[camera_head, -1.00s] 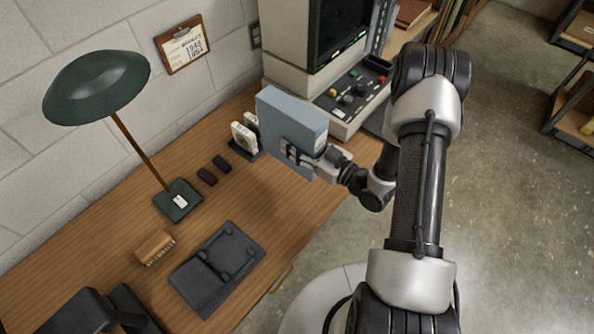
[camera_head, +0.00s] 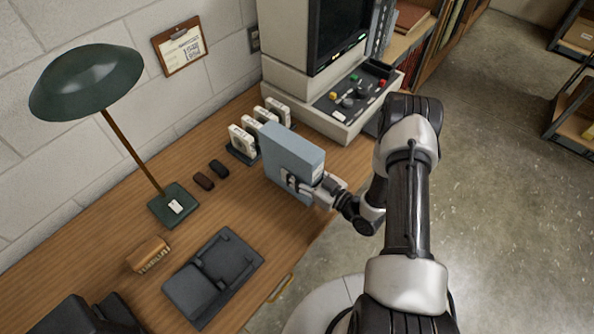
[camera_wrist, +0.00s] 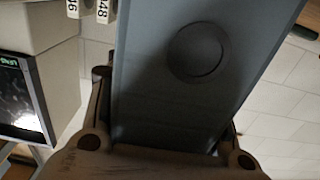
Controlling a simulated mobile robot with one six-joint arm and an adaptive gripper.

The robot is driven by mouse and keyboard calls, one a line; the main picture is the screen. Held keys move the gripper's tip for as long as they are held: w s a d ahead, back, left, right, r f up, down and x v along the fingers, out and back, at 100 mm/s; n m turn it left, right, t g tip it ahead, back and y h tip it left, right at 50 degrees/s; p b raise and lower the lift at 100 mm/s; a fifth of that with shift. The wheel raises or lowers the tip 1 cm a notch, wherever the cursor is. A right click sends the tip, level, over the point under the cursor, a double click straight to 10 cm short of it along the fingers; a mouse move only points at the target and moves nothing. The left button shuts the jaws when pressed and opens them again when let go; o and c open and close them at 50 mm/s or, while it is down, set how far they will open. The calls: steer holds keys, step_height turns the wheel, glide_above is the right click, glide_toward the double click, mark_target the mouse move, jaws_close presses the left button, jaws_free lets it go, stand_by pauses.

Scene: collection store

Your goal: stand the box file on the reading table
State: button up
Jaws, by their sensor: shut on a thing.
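A rack of white boxes (camera_head: 243,140) stands just behind the box file. A microfilm reader (camera_head: 325,100) stands at the back right. A green lamp (camera_head: 88,82), two small dark cases (camera_head: 204,180), a brush (camera_head: 149,254) and a black stand (camera_head: 213,276) occupy the left and front.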

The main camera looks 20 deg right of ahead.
steer(key=shift+f, duration=0.1)
steer(key=o, duration=1.5)
steer(key=shift+o, duration=0.2)
steer(key=p+v, duration=0.2)
steer(key=v, duration=1)
